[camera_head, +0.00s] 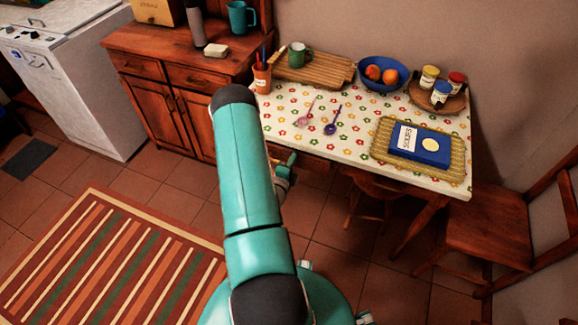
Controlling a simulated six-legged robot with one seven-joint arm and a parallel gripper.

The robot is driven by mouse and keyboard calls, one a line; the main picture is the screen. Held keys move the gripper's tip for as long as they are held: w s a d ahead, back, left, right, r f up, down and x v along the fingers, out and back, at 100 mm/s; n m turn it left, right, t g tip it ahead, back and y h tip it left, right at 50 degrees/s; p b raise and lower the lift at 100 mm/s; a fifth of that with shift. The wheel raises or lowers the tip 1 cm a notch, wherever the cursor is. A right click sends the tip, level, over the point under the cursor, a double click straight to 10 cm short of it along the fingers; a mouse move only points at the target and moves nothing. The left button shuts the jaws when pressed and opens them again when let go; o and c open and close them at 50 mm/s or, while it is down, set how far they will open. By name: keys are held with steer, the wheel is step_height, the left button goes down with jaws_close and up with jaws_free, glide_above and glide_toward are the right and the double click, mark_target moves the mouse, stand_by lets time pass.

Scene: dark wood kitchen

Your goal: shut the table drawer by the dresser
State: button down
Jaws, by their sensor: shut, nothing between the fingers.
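The table (355,140) has a white cloth with coloured flowers and stands just right of the dresser (190,85). Under its front edge a dark wooden strip, apparently the table drawer (316,165), shows in shadow. My arm hides its left part, and I cannot tell how far it stands out. My gripper (291,159) shows small beside my teal arm, at the table's front edge near the drawer. It is shut and holds nothing. I cannot tell whether it touches the drawer.
A striped rug (110,260) lies on the tiled floor at left.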

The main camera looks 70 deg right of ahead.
mark_target(297, 152)
steer(key=d, duration=0.4)
steer(key=shift+s+d, duration=0.1)
steer(key=shift+s, duration=0.1)
steer(key=shift+d+r, duration=0.1)
steer(key=shift+d, duration=0.05)
stand_by(0.3)
